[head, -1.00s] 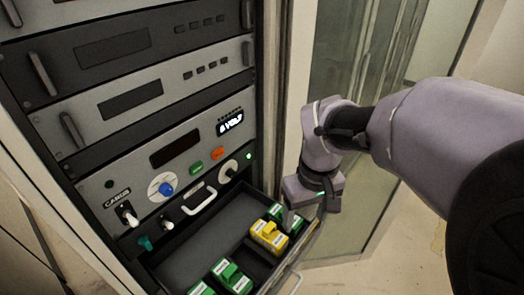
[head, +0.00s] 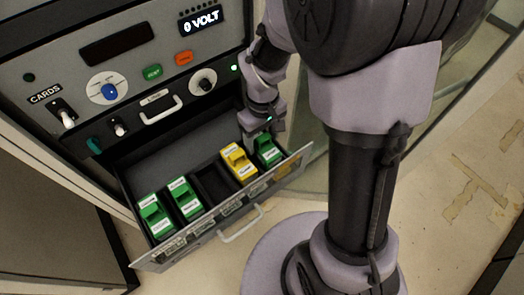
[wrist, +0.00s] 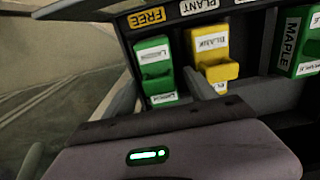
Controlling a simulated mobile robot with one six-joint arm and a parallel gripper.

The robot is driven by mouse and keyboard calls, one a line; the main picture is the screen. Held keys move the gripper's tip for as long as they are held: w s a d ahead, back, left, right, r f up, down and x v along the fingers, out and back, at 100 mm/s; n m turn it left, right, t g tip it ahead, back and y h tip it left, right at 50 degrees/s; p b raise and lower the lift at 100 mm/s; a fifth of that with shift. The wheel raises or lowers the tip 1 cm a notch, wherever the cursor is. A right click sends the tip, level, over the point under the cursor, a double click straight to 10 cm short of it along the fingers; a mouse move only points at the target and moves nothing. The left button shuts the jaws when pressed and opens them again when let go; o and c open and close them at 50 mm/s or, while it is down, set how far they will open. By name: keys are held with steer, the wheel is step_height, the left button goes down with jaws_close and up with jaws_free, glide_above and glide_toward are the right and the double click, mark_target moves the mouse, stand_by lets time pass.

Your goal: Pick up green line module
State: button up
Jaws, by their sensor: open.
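My gripper (head: 258,134) is open at the right end of the pulled-out drawer, by the rightmost green line module (head: 268,152). In the wrist view that green module (wrist: 154,70) lies between my two fingers, apart from the left finger; contact with the right finger is unclear. A yellow module (head: 238,162) sits beside it, also in the wrist view (wrist: 210,50), close to the right finger. Two more green modules (head: 155,215) (head: 183,197) sit at the drawer's left. Another green module labelled MAPLE (wrist: 300,42) shows at the wrist view's right edge.
The drawer (head: 222,225) has an empty slot (head: 211,184) between the yellow and left green modules. Its labelled front has a handle (head: 240,226). The control panel (head: 60,80) with knobs and switches stands behind. Open floor (head: 470,250) lies to the right.

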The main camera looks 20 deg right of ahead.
steer(key=shift+r, duration=0.1)
jaws_close()
steer(key=shift+d, duration=0.1)
